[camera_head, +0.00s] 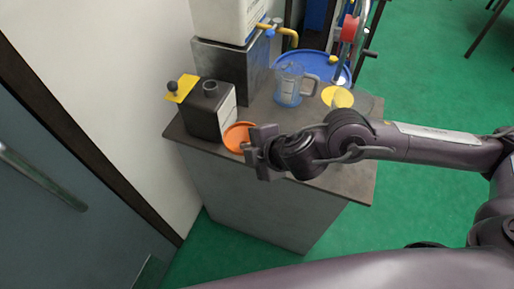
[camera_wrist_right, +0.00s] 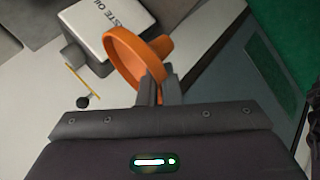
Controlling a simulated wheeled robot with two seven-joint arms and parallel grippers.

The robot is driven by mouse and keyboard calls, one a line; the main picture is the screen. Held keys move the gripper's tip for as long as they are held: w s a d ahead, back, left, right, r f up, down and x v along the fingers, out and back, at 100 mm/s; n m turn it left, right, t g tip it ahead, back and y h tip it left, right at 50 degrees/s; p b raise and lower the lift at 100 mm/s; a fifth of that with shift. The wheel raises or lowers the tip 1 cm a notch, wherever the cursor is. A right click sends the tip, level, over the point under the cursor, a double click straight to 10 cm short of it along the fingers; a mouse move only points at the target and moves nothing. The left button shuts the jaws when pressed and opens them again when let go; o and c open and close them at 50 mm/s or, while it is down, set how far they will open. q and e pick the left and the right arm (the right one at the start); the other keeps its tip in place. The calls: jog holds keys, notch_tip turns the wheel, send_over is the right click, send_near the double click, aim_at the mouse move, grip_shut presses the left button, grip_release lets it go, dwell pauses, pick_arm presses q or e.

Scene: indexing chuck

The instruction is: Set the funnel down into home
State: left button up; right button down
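The orange funnel (camera_head: 238,137) is at the front edge of the grey bench, beside the dark box. My right gripper (camera_head: 255,141) comes in from the right and is at the funnel's rim. In the right wrist view the two fingers (camera_wrist_right: 160,86) are close together with the wall of the funnel (camera_wrist_right: 126,58) between them. The funnel's wide mouth and part of its narrower spout show, tilted in that view. No place marked as home can be made out. My left gripper is not in view.
The dark box (camera_head: 204,122) has a round neck, a black knob and a yellow plate; its label ends in "STE OIL" in the wrist view. A clear jug (camera_head: 289,86), a yellow disc (camera_head: 337,97) and a blue tray (camera_head: 310,58) stand behind. A white container (camera_head: 222,20) stands higher.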

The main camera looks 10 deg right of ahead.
jog(key=w+d+n+g+y+p, duration=0.2)
jog(key=w+d+n+y+p, duration=0.25)
jog(key=d, duration=0.55)
jog(key=shift+h, duration=0.85)
jog(key=shift+w+f+b, duration=0.25)
jog(key=shift+f+b, duration=0.5)
jog(key=shift+f, duration=0.1)
jog(key=shift+w+f+b, duration=0.2)
jog(key=shift+f+b, duration=0.5)
jog(key=shift+f, duration=0.15)
jog(key=shift+w+f+b, duration=0.25)
jog(key=shift+f+b, duration=0.5)
jog(key=shift+f, duration=0.1)
jog(key=shift+d+f+m+b, duration=0.1)
jog(key=shift+f+m+b, duration=0.15)
jog(key=shift+f+b, duration=1.2)
jog(key=c, duration=2)
grip_release()
jog(key=shift+f, duration=0.2)
jog(key=shift+c, duration=0.2)
jog(key=o, duration=0.5)
jog(key=shift+r+p, duration=0.1)
jog(key=shift+p, duration=0.2)
